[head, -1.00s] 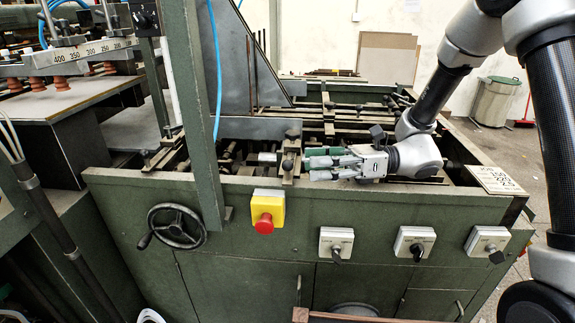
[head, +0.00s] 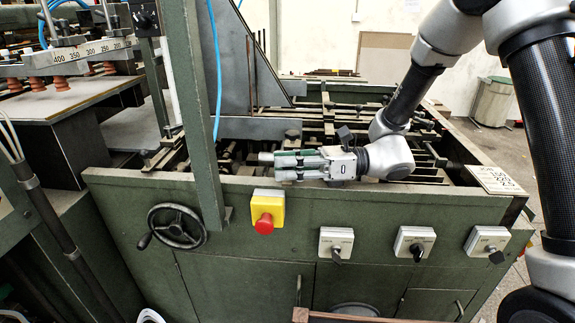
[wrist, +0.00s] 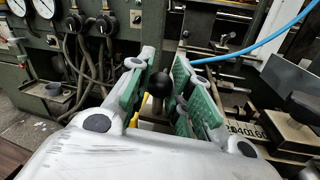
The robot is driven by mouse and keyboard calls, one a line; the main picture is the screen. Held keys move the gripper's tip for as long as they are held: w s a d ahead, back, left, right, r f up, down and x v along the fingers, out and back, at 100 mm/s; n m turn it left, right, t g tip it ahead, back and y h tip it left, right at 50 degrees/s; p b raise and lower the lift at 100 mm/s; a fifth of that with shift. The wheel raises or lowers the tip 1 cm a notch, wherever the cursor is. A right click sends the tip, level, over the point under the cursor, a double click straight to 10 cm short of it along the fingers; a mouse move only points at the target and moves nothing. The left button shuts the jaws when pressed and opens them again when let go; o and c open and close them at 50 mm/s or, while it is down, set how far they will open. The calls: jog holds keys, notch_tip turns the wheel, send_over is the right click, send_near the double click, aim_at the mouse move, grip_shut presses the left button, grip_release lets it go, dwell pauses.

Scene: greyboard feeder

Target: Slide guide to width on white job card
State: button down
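My gripper (head: 272,166) is over the near rail of the green machine, pointing left. In the wrist view its two green-padded fingers (wrist: 160,80) stand apart with a black ball knob (wrist: 159,83) between them. I cannot tell whether the pads touch the knob. In the head view my gripper hides most of the guide; a small round top (head: 292,134) shows just behind the fingers. The white job card (head: 494,180) lies on the right end of the rail, with printed numbers, the lower ones like 220 and 2.5.
A red stop button on a yellow box (head: 264,212), a handwheel (head: 177,226) and several switches (head: 336,244) are on the front panel. A green upright post (head: 197,115) stands left of my gripper. A numbered scale (wrist: 248,131) shows in the wrist view.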

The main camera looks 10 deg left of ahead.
jog(key=shift+w+a, duration=0.1)
jog(key=shift+w, duration=2.95)
jog(key=c, duration=1.3)
grip_release()
jog(key=shift+o, duration=0.2)
jog(key=v, duration=1.2)
